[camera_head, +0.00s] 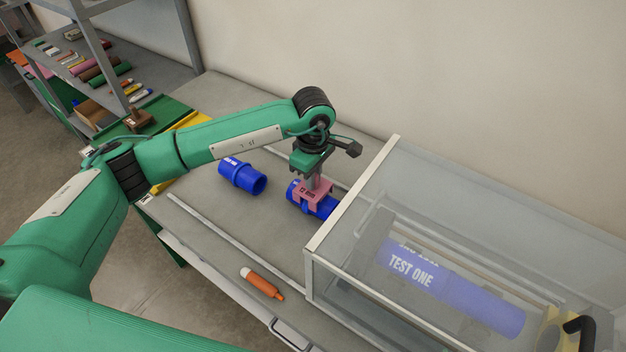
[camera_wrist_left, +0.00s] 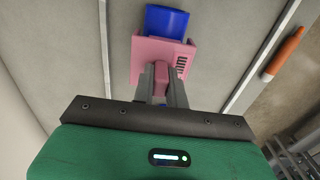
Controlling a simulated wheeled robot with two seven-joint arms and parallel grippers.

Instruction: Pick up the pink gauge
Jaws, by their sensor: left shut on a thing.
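The pink gauge (camera_head: 312,195) sits over a blue pipe piece (camera_head: 327,208) on the grey cart top, left of the clear case. My left gripper (camera_head: 317,180) comes down from above and is shut on the gauge's upright tab. In the left wrist view, the two fingers (camera_wrist_left: 163,84) close on the tab of the gauge (camera_wrist_left: 150,52), with the blue pipe (camera_wrist_left: 167,21) showing past it. I cannot tell whether the gauge touches the pipe. My right gripper is not in view.
A second blue pipe piece (camera_head: 242,176) lies to the left. An orange marker (camera_head: 262,283) lies near the front edge. The clear case (camera_head: 352,205) on the right holds a larger blue pipe (camera_head: 455,297). A shelf rack (camera_head: 105,60) stands at the back left.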

